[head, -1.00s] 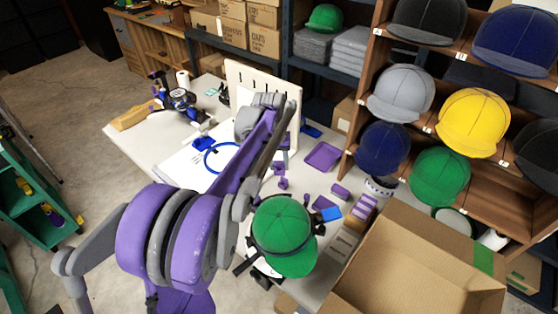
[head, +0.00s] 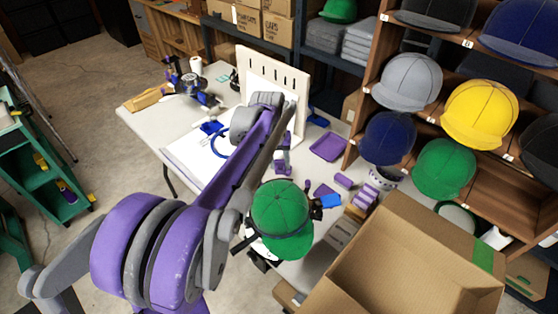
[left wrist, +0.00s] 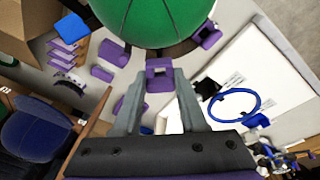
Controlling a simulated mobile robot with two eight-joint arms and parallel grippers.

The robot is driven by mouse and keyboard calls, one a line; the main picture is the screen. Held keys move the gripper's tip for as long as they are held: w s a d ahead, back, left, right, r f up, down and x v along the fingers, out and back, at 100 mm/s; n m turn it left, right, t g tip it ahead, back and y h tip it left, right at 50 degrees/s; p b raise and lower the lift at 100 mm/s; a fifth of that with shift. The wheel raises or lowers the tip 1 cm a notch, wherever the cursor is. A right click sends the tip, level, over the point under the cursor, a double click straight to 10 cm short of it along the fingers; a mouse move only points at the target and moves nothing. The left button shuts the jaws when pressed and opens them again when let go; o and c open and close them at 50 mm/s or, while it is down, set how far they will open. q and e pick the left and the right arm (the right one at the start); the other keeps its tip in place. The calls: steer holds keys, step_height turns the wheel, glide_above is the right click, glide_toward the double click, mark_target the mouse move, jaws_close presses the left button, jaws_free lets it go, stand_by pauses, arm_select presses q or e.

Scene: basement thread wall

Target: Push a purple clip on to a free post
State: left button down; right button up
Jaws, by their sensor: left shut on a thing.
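In the left wrist view my left gripper (left wrist: 158,82) is shut on a purple clip (left wrist: 158,72), which sits between its two grey fingertips. In the head view my purple and grey left arm reaches over the table, and the fingertips are mostly hidden behind it. Other purple pieces lie on the table, including one (left wrist: 208,36) beside the green cap and another (left wrist: 113,52) to its left in the wrist view. A pale upright board (head: 272,66) with dark slots stands behind my arm. I cannot make out a free post. My right gripper is not in view.
A green cap (head: 281,208) sits on a stand at the table's near edge. An open cardboard box (head: 385,262) stands to its right. A purple tray (head: 328,146) and a blue ring (left wrist: 236,104) lie on the table. Shelves of caps rise at right.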

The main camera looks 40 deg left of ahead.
mark_target(281, 168)
arm_select(q)
steer(key=f, duration=0.1)
steer(key=f+b, duration=0.1)
steer(key=f, duration=0.1)
steer(key=shift+w+b, duration=0.25)
steer(key=shift+b, duration=0.1)
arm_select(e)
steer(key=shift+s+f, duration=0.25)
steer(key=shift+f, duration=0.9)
arm_select(q)
steer(key=shift+w+f+b, duration=0.25)
steer(key=shift+f+b, duration=0.4)
steer(key=shift+f, duration=0.6)
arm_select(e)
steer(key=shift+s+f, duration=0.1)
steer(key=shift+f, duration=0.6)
arm_select(q)
steer(key=shift+f, duration=0.15)
steer(key=shift+w+f+b, duration=0.1)
steer(key=shift+f+b, duration=0.2)
steer(key=shift+f, duration=0.05)
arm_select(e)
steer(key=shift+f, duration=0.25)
arm_select(q)
steer(key=shift+c, duration=1.9)
jaws_free()
